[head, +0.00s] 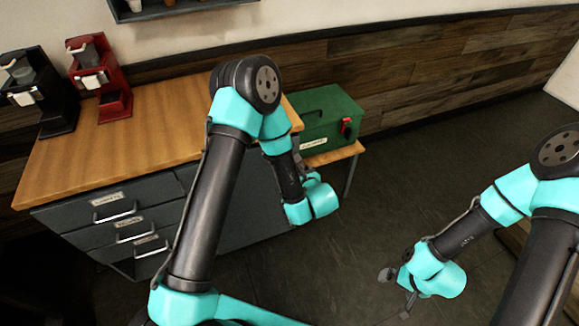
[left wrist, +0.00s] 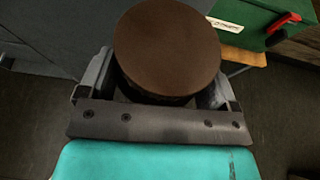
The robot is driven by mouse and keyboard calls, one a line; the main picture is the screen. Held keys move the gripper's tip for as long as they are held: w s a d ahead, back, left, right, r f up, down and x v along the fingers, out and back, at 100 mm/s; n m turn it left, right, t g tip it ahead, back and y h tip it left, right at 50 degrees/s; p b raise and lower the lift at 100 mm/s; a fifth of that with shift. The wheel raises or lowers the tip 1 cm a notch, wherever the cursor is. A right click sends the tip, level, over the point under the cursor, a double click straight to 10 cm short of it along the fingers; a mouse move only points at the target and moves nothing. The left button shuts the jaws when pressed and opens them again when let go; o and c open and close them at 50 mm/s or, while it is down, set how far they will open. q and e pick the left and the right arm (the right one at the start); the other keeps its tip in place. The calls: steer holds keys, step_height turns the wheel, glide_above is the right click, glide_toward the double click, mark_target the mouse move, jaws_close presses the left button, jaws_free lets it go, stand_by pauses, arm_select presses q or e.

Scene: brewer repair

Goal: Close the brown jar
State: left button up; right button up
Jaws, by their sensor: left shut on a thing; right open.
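A brown round-topped object (left wrist: 167,48) fills the middle of the left wrist view. It has a flat, smooth top with a darker part under its near edge. I cannot tell whether it is the whole brown jar or only its lid. My left gripper (left wrist: 155,90) is shut on it, with one finger on each side. In the head view the left arm's wrist is at the centre, in front of the cabinet, and the held object cannot be made out there. My right gripper (head: 397,294) is open and empty, low over the dark floor at the right.
A wooden-topped cabinet (head: 150,128) with labelled drawers stands at left. A black brewer (head: 45,105) and a red brewer (head: 113,100) stand on it. A green box (head: 325,115) with a red latch sits on a small table to the right. The floor is free between the arms.

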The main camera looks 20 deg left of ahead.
arm_select(q)
steer(key=w+d+f+m+t+h, duration=0.2)
steer(key=d+m+h, duration=0.4)
steer(key=d, duration=0.6)
steer(key=shift+d+t, duration=0.15)
steer(key=shift+t, duration=0.55)
steer(key=c, duration=0.4)
steer(key=shift+c, duration=0.2)
arm_select(e)
steer(key=v, duration=1.2)
steer(key=x, duration=1.2)
arm_select(q)
steer(key=shift+r, duration=0.1)
